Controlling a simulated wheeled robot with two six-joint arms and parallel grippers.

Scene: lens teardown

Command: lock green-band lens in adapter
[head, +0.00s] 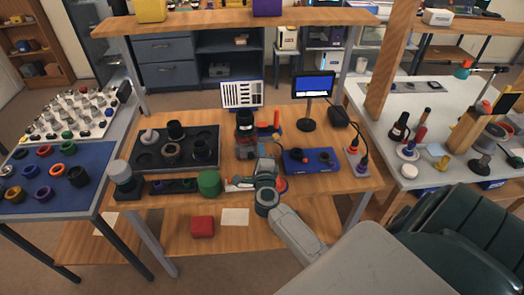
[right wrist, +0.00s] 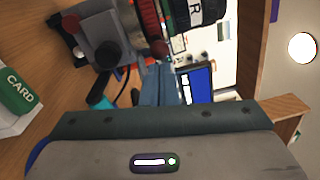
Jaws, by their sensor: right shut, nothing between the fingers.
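A dark lens (head: 245,121) stands upright in a grey adapter fixture (head: 246,151) at the middle of the wooden bench. In the right wrist view, the grey fixture (right wrist: 104,42) has a dark lever with a reddish knob, beside a red ring (right wrist: 150,22) and a black barrel (right wrist: 198,14) with white lettering. My right gripper (head: 265,161) is just in front and to the right of the fixture. Its fingers (right wrist: 160,86) are shut and empty, close to the reddish knob. My left gripper is out of view.
A dark foam tray (head: 150,158) with lens parts lies left of the fixture.

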